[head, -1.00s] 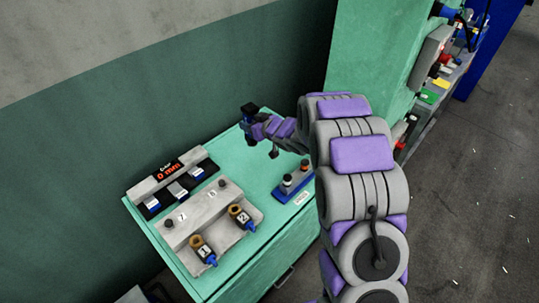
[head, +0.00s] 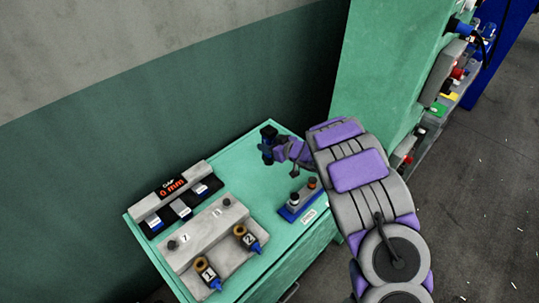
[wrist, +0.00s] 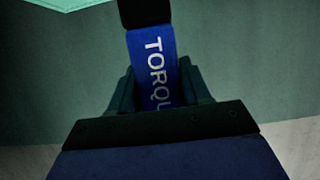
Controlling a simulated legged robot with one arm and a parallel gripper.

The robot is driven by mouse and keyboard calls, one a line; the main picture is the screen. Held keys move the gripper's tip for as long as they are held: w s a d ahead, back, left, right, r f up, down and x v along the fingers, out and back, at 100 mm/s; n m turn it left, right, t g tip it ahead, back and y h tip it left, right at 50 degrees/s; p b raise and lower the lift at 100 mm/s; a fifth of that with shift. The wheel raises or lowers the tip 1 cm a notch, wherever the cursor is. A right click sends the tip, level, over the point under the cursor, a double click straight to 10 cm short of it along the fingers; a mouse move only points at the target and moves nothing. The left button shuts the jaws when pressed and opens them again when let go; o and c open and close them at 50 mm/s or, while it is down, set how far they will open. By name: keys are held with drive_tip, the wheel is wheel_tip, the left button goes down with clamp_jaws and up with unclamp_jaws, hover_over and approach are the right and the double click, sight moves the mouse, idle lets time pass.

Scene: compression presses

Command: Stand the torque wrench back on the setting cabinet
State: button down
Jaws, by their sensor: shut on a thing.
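The torque wrench (wrist: 157,70) shows in the wrist view as a blue body with white lettering that reads "TORQU", with a black part at its upper end. My gripper (wrist: 155,105) is shut on it. In the head view my gripper (head: 268,146) is small and dark at the back of the green setting cabinet (head: 240,150), over or near its far corner. The wrench is hard to tell apart from the gripper there. I cannot tell whether its lower end touches the cabinet top.
On the cabinet stand a display unit reading "0 mm" (head: 172,187), a grey block (head: 207,232) with two numbered brass-and-blue pieces, and a blue holder (head: 301,200) with small knobs. Bare top lies between these and the gripper. A green machine column (head: 395,70) rises at the right.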

sight(269, 160)
wheel_tip(269, 160, down, 9)
drive_tip(key=shift+r+b, duration=0.2)
drive_tip(key=shift+b, duration=0.8)
drive_tip(key=c, duration=0.5)
unclamp_jaws()
